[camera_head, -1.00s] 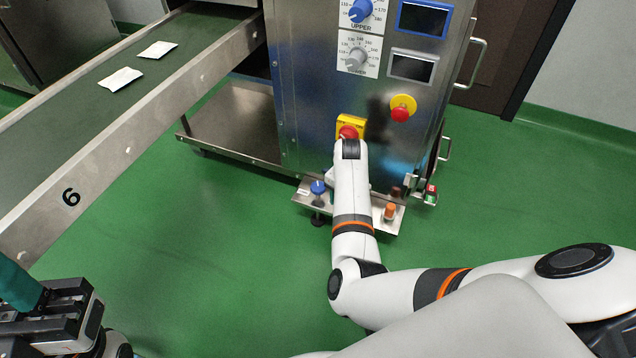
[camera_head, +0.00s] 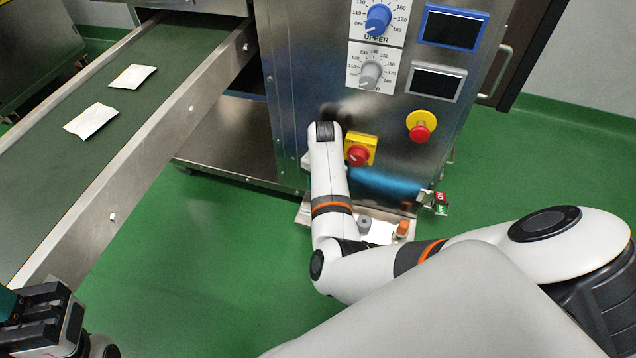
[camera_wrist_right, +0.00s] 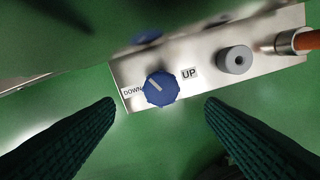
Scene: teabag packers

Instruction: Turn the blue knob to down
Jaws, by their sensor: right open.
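The blue knob (camera_wrist_right: 160,89) sits on a metal panel (camera_wrist_right: 215,83) in the right wrist view, between a DOWN label (camera_wrist_right: 132,91) on its left and an UP label (camera_wrist_right: 189,73) on its right. Its white mark slants toward the upper left. My right gripper (camera_wrist_right: 158,103) is open, with one dark ribbed finger on each side of the knob, apart from it. In the head view my right arm hides this knob and the right gripper. My left gripper (camera_head: 42,318) is partly in view at the lower left corner; its fingertips are cut off.
A grey knob (camera_wrist_right: 236,61) and an orange part (camera_wrist_right: 300,41) stand on the same panel. The steel machine carries another blue knob (camera_head: 378,18), a red knob on yellow (camera_head: 359,152) and a red stop button (camera_head: 421,128). A conveyor (camera_head: 130,85) with two packets runs at left.

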